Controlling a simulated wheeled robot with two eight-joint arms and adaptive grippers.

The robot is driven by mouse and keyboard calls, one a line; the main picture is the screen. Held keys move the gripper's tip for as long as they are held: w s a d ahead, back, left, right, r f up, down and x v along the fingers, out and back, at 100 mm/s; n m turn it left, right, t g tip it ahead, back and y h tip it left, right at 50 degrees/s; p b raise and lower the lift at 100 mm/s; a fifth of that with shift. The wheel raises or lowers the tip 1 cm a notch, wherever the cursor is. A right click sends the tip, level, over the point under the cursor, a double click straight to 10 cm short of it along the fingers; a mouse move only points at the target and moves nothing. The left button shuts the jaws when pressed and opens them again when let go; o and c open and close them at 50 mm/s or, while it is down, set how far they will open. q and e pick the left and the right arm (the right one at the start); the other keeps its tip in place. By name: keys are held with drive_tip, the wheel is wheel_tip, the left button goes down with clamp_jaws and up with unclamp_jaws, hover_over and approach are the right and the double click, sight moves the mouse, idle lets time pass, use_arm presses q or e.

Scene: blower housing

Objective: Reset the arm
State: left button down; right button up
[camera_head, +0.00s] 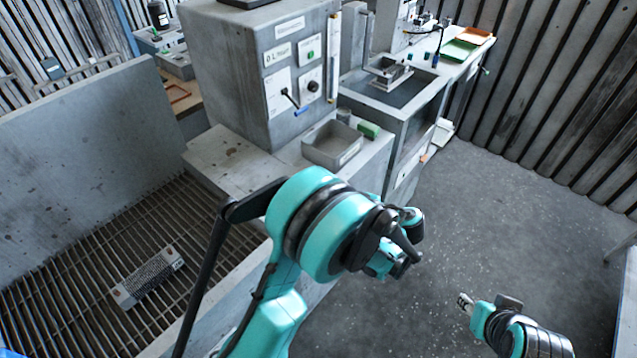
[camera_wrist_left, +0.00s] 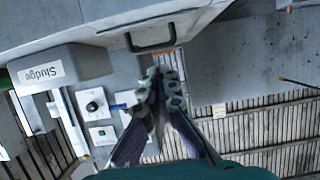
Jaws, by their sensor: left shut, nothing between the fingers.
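My left gripper (camera_wrist_left: 160,76) shows in the left wrist view with its two dark fingers together and nothing between them. Grey machinery with a "Sludge" label lies beyond the fingertips. In the head view my teal left arm rises from the bottom and bends at a large round joint in the middle. Its far end hangs over the floor to the right of the bench, and its fingers are hard to make out there. Part of my right arm shows at the lower right, over open floor; its finger state is unclear.
A grey control cabinet (camera_head: 255,70) stands behind my left arm, with an open grey bin (camera_head: 332,146) and a green block (camera_head: 369,130) beside it. A ribbed metal block (camera_head: 149,277) lies on the slatted grate (camera_head: 60,250) at left. The floor (camera_head: 500,215) at right is clear.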

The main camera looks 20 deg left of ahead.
use_arm(q)
drive_tip(key=shift+d+f, duration=0.1)
drive_tip(key=shift+d, duration=0.05)
drive_tip(key=s+d+r+m+t+h, duration=0.1)
drive_tip(key=s+d+r+m+h, duration=0.1)
drive_tip(key=s+m+h, duration=0.4)
drive_tip(key=s+d+r+m+t+h, duration=0.2)
drive_tip(key=s+m+h, duration=0.5)
drive_tip(key=s, duration=0.4)
drive_tip(key=shift+s+r+m, duration=0.25)
drive_tip(key=shift+r+m, duration=0.25)
drive_tip(key=shift+m, duration=0.4)
drive_tip(key=shift+a, duration=0.1)
